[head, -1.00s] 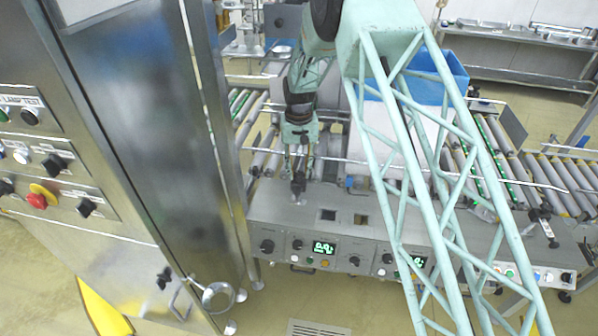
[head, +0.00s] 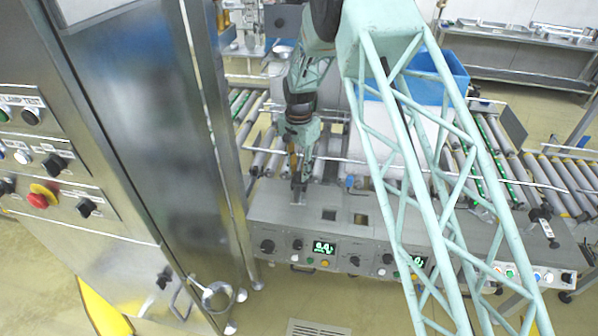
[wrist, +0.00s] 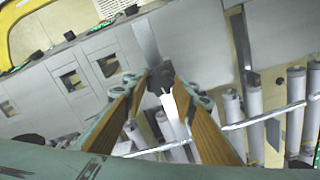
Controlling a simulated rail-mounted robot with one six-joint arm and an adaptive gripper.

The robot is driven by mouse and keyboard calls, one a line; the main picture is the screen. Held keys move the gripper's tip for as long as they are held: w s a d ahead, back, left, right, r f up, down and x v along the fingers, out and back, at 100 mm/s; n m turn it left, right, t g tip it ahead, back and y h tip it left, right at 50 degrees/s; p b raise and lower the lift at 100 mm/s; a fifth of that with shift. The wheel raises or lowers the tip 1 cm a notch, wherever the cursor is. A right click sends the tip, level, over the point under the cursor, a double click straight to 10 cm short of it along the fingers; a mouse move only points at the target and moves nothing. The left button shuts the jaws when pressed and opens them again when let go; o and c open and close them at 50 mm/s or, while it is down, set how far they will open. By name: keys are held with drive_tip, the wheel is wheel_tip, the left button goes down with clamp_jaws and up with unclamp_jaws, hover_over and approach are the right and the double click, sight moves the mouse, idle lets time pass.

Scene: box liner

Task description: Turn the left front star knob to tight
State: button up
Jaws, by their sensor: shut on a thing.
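The left front star knob is a dark lobed knob (wrist: 160,77) on a slotted bracket at the left end of the grey machine top. In the head view the dark knob (head: 298,184) sits just below my fingers. My gripper (head: 297,172) points down over it. In the wrist view my gripper (wrist: 158,82) has its two orange-brown fingers on opposite sides of the knob, with the tips closed on it. The fingers hide part of the knob's sides. How tight it is cannot be seen.
A grey control panel with dark dials and a green display (head: 324,248) lies in front. Roller conveyors (head: 490,160) run behind, with a thin rail (head: 400,166) across. A steel cabinet (head: 150,120) stands close on the left. A blue-lined box (head: 440,75) is behind my arm.

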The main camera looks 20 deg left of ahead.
sight(300, 174)
drive_tip(key=shift+m, duration=1)
drive_tip(key=o, duration=0.9)
drive_tip(key=shift+c, duration=0.2)
drive_tip(key=shift+r, duration=0.15)
wheel_tip(300, 174, up, 12)
idle(0.3)
drive_tip(key=shift+d, duration=0.1)
